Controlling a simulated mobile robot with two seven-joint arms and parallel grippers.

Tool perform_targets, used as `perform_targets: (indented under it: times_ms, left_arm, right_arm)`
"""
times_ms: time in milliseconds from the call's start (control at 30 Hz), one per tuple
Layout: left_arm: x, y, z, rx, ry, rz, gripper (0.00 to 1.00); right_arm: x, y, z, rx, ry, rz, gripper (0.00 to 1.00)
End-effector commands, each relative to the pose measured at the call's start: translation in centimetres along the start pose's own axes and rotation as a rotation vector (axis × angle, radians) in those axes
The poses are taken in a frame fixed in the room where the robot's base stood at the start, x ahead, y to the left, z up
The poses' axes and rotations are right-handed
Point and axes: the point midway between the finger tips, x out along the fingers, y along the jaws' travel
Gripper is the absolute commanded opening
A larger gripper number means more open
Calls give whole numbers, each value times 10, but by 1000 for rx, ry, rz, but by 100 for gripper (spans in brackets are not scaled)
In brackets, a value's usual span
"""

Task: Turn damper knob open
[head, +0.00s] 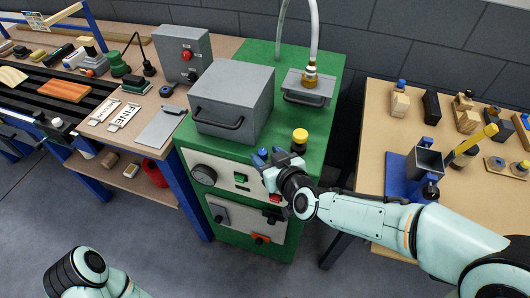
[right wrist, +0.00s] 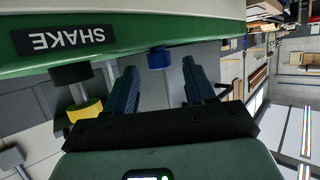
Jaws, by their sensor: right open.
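No label in view reads "damper", so I cannot tell for certain which knob it is. A yellow knob (head: 299,138) stands on a dark base at the right front of the green machine's top. In the right wrist view a yellow knob (right wrist: 85,112) on a grey stem sits left of my fingers, near a "SHAKE" label. A small blue knob (right wrist: 159,58) shows there between and beyond the fingertips. My right gripper (right wrist: 160,75) is open and empty, its two blue fingers apart. In the head view the right gripper (head: 271,157) is at the machine's upper front edge, left of the yellow knob.
The green machine (head: 330,82) carries a grey box (head: 232,95) and a hose with a brass fitting (head: 310,75). Workbenches stand left and right. Part of my left arm shows at bottom left.

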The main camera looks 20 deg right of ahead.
Motion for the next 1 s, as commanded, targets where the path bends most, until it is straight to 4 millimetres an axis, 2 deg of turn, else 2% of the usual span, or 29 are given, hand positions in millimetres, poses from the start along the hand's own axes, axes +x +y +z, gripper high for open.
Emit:
perform_targets:
  times_ms: [200,500,533,600,700,1000]
  left_arm:
    - [-2,1,0,0,1,0,0]
    - [-2,1,0,0,1,0,0]
    - [-2,1,0,0,1,0,0]
    - [-2,1,0,0,1,0,0]
    - [-2,1,0,0,1,0,0]
    - [-5,2,0,1,2,1,0]
  right_arm:
    - [17,0,0,-1,-1,-1,54]
    - [19,0,0,-1,1,0,54]
    - [19,0,0,-1,1,0,51]
    - [19,0,0,-1,1,0,28]
    - [18,0,0,-1,0,0,0]
    - [18,-2,0,6,-2,14,0]
